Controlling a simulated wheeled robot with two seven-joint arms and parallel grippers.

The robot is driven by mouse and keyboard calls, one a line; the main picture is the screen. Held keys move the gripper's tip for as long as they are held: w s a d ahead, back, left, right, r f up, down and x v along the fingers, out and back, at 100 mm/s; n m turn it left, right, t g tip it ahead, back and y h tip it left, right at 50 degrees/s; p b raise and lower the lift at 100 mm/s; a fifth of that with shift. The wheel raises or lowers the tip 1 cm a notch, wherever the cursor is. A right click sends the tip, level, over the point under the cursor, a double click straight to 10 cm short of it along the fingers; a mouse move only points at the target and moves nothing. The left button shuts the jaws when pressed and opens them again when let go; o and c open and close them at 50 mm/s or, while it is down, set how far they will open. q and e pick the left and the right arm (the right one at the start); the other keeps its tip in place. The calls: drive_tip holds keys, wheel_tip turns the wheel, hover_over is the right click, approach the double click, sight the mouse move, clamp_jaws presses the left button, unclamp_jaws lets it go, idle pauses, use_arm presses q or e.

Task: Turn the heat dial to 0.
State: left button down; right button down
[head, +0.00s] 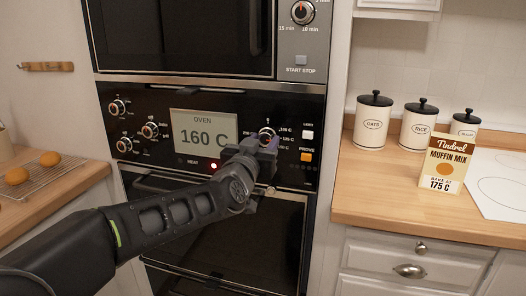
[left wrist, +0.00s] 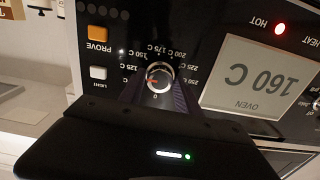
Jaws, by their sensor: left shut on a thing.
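The heat dial (head: 266,132) is a round knob on the black oven panel, right of the display. My left gripper (head: 264,146) is shut on it. In the left wrist view, which is upside down, the dial (left wrist: 159,79) sits between the two fingers (left wrist: 158,90), one on each side. The oven display (head: 204,132) reads 160 C. A red light (head: 213,166) glows below it. My right gripper is not in view.
Orange PROVE (head: 306,156) and white LIGHT (head: 308,135) buttons sit right of the dial. Several other knobs (head: 119,107) are left of the display. The upper oven (head: 190,35) is above. A muffin mix box (head: 446,165) reading 175 C stands on the right counter.

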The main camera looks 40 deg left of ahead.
use_arm(q)
drive_tip(key=n+b, duration=0.2)
drive_tip(key=n, duration=0.2)
drive_tip(key=shift+f+n, duration=0.15)
drive_tip(key=shift+n, duration=0.15)
drive_tip(key=n+b, duration=0.2)
drive_tip(key=n, duration=0.2)
drive_tip(key=shift+n, duration=0.3)
drive_tip(key=n+b, duration=0.1)
drive_tip(key=n, duration=0.3)
drive_tip(key=shift+n+b, duration=0.9)
drive_tip(key=shift+n, duration=1.6)
drive_tip(key=c, duration=0.9)
unclamp_jaws()
drive_tip(key=shift+r, duration=0.2)
drive_tip(key=shift+o, duration=0.2)
